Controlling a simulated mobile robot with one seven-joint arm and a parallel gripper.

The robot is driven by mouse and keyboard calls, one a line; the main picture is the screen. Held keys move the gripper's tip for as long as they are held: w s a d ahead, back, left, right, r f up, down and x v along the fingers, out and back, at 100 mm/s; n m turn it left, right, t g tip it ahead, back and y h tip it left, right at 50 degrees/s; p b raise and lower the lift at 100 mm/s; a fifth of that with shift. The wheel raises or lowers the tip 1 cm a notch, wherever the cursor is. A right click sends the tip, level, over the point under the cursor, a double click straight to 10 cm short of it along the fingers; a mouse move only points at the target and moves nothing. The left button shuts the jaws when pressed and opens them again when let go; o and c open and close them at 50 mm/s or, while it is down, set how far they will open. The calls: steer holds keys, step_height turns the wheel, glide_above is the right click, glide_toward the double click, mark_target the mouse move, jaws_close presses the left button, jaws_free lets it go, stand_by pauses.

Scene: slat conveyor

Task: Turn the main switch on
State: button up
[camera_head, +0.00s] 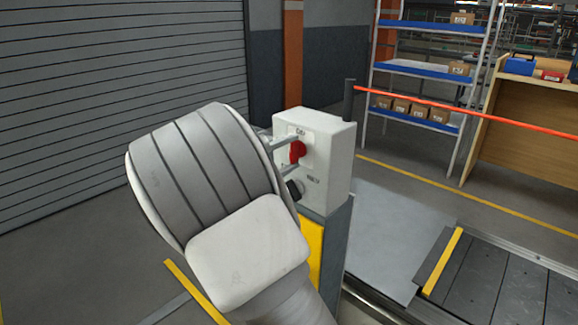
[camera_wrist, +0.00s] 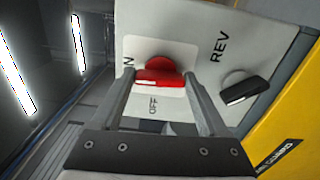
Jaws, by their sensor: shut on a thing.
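The main switch is a red knob (camera_head: 297,151) on the front of a white control box (camera_head: 335,150). In the wrist view the red knob (camera_wrist: 158,78) sits on a white label plate with "OFF" on one side and a partly hidden "ON" on another. My gripper (camera_wrist: 159,76) has a finger on each side of the knob's red bar and is shut on it. In the wrist view the bar lies roughly across the picture, between the fingers. In the head view my wrist hides part of the box's front and the label.
A black selector knob (camera_wrist: 245,91) marked "REV" is close to my right finger in the wrist view. The box stands on a grey and yellow post (camera_head: 337,245). The conveyor (camera_head: 500,285) runs to the right. A shelf rack (camera_head: 420,70) stands behind.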

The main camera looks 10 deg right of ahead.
steer(key=shift+m+b, duration=0.45)
steer(key=shift+m, duration=0.05)
steer(key=o, duration=1.2)
steer(key=shift+o, duration=0.2)
steer(key=p+v, duration=0.3)
steer(key=v, duration=1.4)
steer(key=shift+s+a, duration=0.15)
steer(key=shift+a, duration=0.05)
